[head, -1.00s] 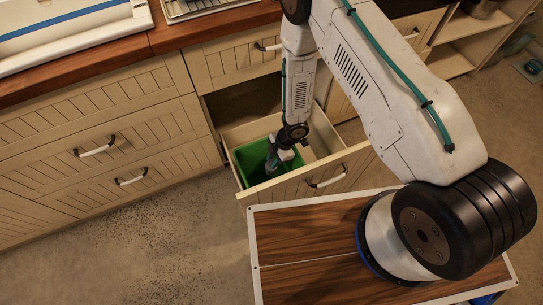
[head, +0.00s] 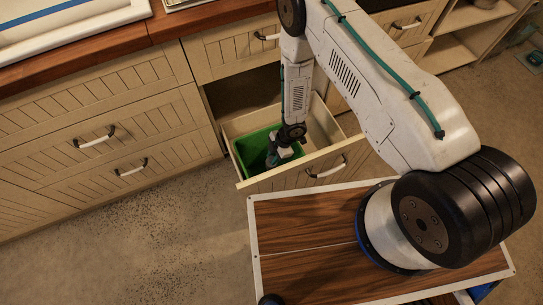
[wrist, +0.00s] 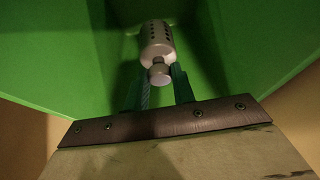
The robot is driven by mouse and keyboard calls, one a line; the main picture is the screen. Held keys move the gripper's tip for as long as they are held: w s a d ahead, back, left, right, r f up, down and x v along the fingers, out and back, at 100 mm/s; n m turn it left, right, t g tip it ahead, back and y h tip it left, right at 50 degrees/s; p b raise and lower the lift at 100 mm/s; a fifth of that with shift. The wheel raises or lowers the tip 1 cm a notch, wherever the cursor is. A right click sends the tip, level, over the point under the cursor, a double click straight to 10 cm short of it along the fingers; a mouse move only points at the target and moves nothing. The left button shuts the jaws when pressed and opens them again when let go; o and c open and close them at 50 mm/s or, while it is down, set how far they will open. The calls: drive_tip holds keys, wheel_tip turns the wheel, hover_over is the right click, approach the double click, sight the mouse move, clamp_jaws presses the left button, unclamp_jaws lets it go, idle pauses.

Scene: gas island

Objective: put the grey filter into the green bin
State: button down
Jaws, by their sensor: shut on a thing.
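The green bin (head: 248,152) sits inside an open drawer, and its green walls (wrist: 60,55) fill much of the wrist view. My gripper (head: 273,159) points down into the bin, near its right part in the head view. In the wrist view my gripper (wrist: 162,76) is shut on the grey filter (wrist: 157,42), a pale cylinder with dark slots and a narrower knob towards me. The filter is within the bin's walls. Whether it touches the bin floor I cannot tell. In the head view the filter cannot be made out clearly.
The open drawer (head: 328,125) has bare room to the right of the bin. Its front panel (head: 300,178) stands between the bin and my base. Closed drawers (head: 100,150) lie to the left under a wooden counter (head: 110,52). The floor (head: 130,240) at lower left is clear.

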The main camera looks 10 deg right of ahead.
drive_tip(key=c, duration=1.1)
unclamp_jaws()
drive_tip(key=d+r, duration=0.1)
drive_tip(key=r, duration=0.6)
drive_tip(key=d+r, duration=0.1)
drive_tip(key=r, duration=0.7)
drive_tip(key=w+r, duration=0.1)
drive_tip(key=r, duration=0.7)
drive_tip(key=shift+d+r, duration=0.1)
drive_tip(key=shift+d, duration=0.3)
drive_tip(key=shift+d, duration=0.1)
